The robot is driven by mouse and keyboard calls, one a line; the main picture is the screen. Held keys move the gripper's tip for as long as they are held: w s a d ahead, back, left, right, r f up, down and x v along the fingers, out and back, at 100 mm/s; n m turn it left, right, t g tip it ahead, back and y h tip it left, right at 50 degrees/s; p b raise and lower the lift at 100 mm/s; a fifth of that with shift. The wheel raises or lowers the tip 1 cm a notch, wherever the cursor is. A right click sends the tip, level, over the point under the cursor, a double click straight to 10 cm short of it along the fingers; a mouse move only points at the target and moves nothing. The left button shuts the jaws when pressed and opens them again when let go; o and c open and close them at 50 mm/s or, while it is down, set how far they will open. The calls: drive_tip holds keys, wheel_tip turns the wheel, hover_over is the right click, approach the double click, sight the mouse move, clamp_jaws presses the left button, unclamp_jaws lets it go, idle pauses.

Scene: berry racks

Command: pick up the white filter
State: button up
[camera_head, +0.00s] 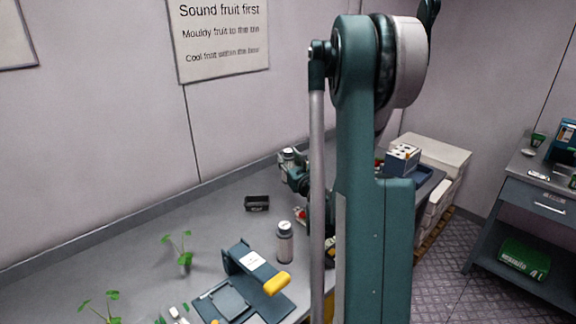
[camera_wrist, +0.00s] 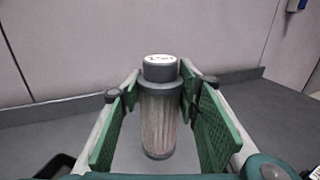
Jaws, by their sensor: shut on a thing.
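The white filter (camera_wrist: 159,120) is a pale, ribbed upright cylinder with a grey cap, between the two green finger pads in the wrist view. My gripper (camera_wrist: 161,85) is shut on it, one pad at each side of its upper body. I cannot tell whether its base touches the counter. In the head view my gripper (camera_head: 293,167) is at the back of the counter, partly hidden by my arm. The filter's cap (camera_head: 287,154) shows beside it there.
A similar grey-capped canister (camera_head: 285,243) stands nearer on the counter (camera_head: 215,215). A dark stand with a yellow handle (camera_head: 276,284), a small black box (camera_head: 257,203) and seedlings (camera_head: 183,254) are around it. The wall is close behind my gripper.

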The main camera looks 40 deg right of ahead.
sight(290, 154)
drive_tip(key=shift+r, duration=1.6)
